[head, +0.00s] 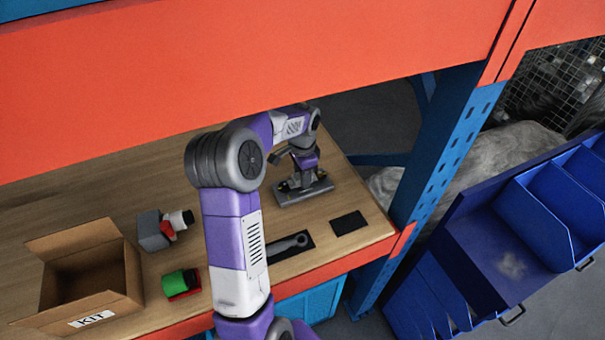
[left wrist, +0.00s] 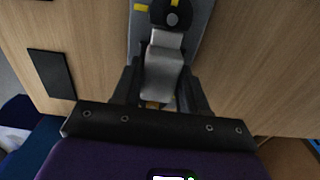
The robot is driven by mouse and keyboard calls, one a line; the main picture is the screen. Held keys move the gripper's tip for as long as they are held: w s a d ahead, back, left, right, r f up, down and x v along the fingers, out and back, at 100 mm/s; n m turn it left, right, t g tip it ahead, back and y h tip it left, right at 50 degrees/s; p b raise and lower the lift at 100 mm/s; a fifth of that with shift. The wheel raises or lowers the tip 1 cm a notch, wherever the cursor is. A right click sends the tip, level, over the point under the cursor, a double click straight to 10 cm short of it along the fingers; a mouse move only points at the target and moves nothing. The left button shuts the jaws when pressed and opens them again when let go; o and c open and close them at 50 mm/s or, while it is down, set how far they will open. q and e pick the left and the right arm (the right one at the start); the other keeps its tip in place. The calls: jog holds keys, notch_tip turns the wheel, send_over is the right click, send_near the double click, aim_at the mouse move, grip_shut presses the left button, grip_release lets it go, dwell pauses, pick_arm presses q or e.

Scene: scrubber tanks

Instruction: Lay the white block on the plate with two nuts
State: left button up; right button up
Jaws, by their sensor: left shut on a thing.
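My left gripper (head: 298,182) reaches down over the grey plate (head: 318,190) at the back right of the wooden bench. In the left wrist view, the gripper (left wrist: 160,98) is shut on the white block (left wrist: 164,72), which looks light grey there. The block lies lengthwise between the fingers, above the plate (left wrist: 203,30). I cannot tell whether it touches the plate. A dark round part with a grey centre (left wrist: 172,18) is at the block's far end, and yellow marks show on the plate. The nuts are not clear. My right gripper is not in view.
An open KIT carton (head: 85,275), a grey block with a white-and-red part (head: 155,230) and a green-and-red part (head: 182,282) stand at left. A wrench (head: 290,243) and a bare black pad (head: 349,222) lie near the front. A blue-orange post (head: 445,165) rises at right.

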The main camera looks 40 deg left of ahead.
pick_arm(q)
jog(key=shift+f, duration=0.4)
jog(key=shift+s+d+f, duration=0.1)
jog(key=shift+f, duration=0.25)
dwell(0.8)
jog(key=shift+r, duration=0.1)
jog(key=shift+r+p, duration=0.9)
jog(key=shift+r, duration=0.35)
jog(key=shift+f, duration=0.3)
dwell(0.4)
jog(key=shift+f, duration=0.3)
